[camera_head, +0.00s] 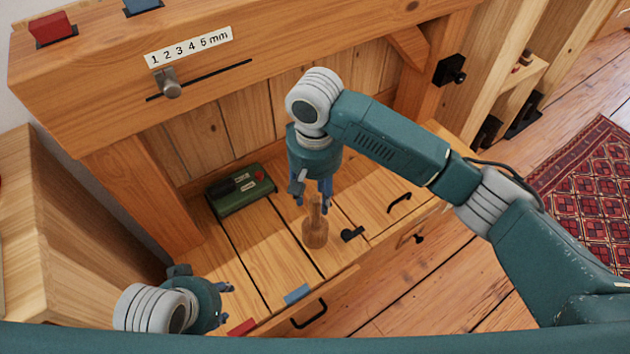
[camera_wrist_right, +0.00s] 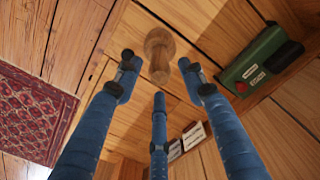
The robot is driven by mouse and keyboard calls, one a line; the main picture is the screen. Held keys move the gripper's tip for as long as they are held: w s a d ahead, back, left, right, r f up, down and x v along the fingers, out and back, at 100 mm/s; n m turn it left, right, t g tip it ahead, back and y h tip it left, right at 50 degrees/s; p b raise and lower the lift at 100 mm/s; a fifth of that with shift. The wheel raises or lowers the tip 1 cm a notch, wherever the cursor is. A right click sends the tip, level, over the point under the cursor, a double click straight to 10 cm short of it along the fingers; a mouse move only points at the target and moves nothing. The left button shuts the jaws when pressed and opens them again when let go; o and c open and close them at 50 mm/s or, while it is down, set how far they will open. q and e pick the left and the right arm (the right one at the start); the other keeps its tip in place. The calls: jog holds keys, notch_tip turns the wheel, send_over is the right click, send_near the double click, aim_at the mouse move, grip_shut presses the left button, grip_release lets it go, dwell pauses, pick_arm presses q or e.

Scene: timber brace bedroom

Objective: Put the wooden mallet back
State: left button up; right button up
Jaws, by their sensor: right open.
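The wooden mallet (camera_head: 315,234) stands upright on the wooden bench top, head down and handle up. My right gripper (camera_head: 318,196) is open, pointing down, just above and around the top of the handle. In the right wrist view, the mallet (camera_wrist_right: 159,48) shows between and beyond the spread blue fingertips (camera_wrist_right: 159,72). I cannot tell whether a finger touches the handle. My left gripper (camera_head: 226,290) is at the lower left, away from the mallet, partly hidden by its own wrist; whether it is open is unclear.
A green box (camera_head: 240,190) lies at the back of the bench top, and it also shows in the right wrist view (camera_wrist_right: 262,62). A black latch (camera_head: 352,234) lies right of the mallet. Black handles (camera_head: 309,315) and a timber beam (camera_head: 120,80) with a number scale are near.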

jog(key=shift+r+p, duration=0.3)
jog(key=shift+r, duration=1.25)
jog(key=shift+o, duration=0.3)
dwell(0.6)
